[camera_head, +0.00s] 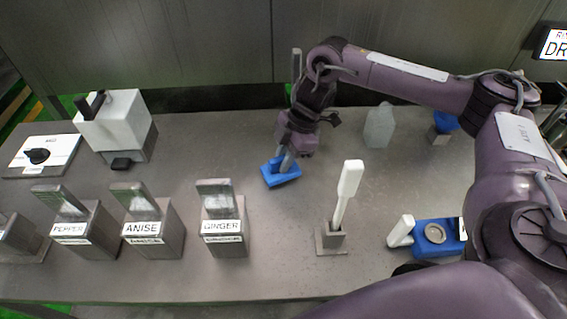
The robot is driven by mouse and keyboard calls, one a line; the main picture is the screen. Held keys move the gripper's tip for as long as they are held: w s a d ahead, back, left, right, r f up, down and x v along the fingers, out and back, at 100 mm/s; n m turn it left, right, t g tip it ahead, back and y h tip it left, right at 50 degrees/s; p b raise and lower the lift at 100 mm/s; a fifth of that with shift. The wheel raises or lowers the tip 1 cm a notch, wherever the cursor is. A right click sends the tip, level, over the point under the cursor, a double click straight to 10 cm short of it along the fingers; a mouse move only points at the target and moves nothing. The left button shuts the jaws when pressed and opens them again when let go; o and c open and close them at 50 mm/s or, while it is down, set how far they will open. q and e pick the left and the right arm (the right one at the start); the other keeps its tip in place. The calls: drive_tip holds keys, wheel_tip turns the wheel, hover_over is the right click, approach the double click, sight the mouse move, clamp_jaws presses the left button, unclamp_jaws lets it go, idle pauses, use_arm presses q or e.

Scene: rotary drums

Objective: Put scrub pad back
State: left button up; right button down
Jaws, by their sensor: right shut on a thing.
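The scrub pad (280,176) is a blue block low over or on the grey bench, near the middle of the camera_head view. My right gripper (287,160) comes down from above and is shut on its upper part. The fingers hide part of the pad, and I cannot tell whether its underside touches the bench. My left gripper is out of view.
Labelled metal containers, including ginger (223,220) and anise (146,225), stand at the front left. A white-handled tool stands in a metal holder (333,236). A blue fixture (428,246) is at right, a grey bottle-shaped object (379,128) behind. A white box machine (117,122) stands back left.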

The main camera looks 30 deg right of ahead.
drive_tip(key=shift+f, duration=1.15)
drive_tip(key=shift+f, duration=0.1)
drive_tip(key=c, duration=1.3)
unclamp_jaws()
drive_tip(key=shift+c, duration=0.2)
drive_tip(key=b+v, duration=0.1)
drive_tip(key=v, duration=0.6)
drive_tip(key=shift+d+r+b, duration=0.1)
drive_tip(key=shift+r+b, duration=0.15)
drive_tip(key=shift+b, duration=0.05)
drive_tip(key=shift+p+v, duration=1.15)
drive_tip(key=shift+v, duration=1.25)
